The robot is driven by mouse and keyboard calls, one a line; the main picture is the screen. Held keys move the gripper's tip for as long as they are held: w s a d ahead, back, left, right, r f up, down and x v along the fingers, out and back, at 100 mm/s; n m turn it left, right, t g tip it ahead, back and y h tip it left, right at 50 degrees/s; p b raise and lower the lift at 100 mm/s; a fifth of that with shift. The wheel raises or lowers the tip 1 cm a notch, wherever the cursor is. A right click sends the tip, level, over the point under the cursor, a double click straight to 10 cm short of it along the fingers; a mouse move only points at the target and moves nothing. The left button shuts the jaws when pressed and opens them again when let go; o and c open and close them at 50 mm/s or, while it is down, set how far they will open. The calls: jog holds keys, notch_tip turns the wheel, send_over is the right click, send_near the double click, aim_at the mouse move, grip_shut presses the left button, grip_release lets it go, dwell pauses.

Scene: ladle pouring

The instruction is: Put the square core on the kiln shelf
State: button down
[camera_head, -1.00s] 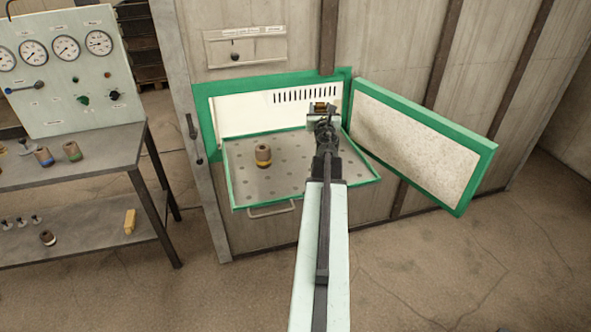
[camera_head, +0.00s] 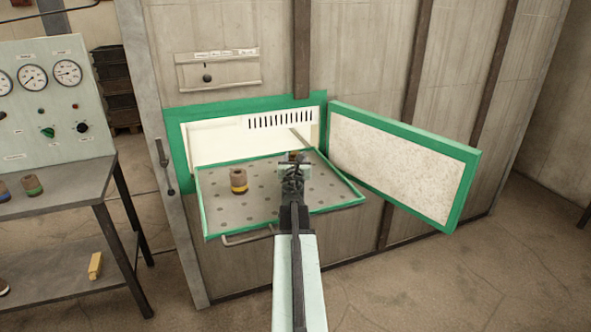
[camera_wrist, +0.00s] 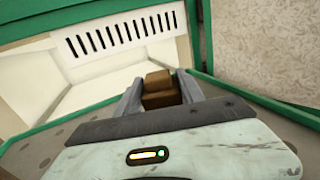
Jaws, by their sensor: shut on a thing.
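My gripper (camera_head: 294,163) is shut on a brown, blocky core (camera_head: 295,155), which looks like the square core. In the wrist view the core (camera_wrist: 160,88) shows between the two grey jaws, with flat faces and a smaller block on top. The kiln shelf (camera_head: 265,212) is a grey perforated plate with a green rim, sticking out of the open kiln. My gripper and the core are over its right-middle part. My gripper hides the core's underside, so I cannot tell whether it touches the shelf.
A round brown core with a yellow band (camera_head: 238,181) stands on the shelf's left part. The open kiln door (camera_head: 395,165) is on the right. A slotted white wall (camera_head: 215,143) is behind the shelf. A bench (camera_head: 60,195) with more cores stands at left.

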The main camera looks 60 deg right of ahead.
notch_tip(320, 180, down, 3)
jog(key=shift+f+b, duration=0.1)
jog(key=shift+b, duration=0.95)
jog(key=shift+r, duration=0.25)
jog(key=shift+f, duration=0.2)
jog(key=shift+s+a+f, duration=0.1)
jog(key=shift+s+a, duration=0.05)
jog(key=shift+s+a+b, duration=0.1)
jog(key=shift+b, duration=0.35)
jog(key=c, duration=0.7)
grip_release()
jog(key=shift+a, duration=0.1)
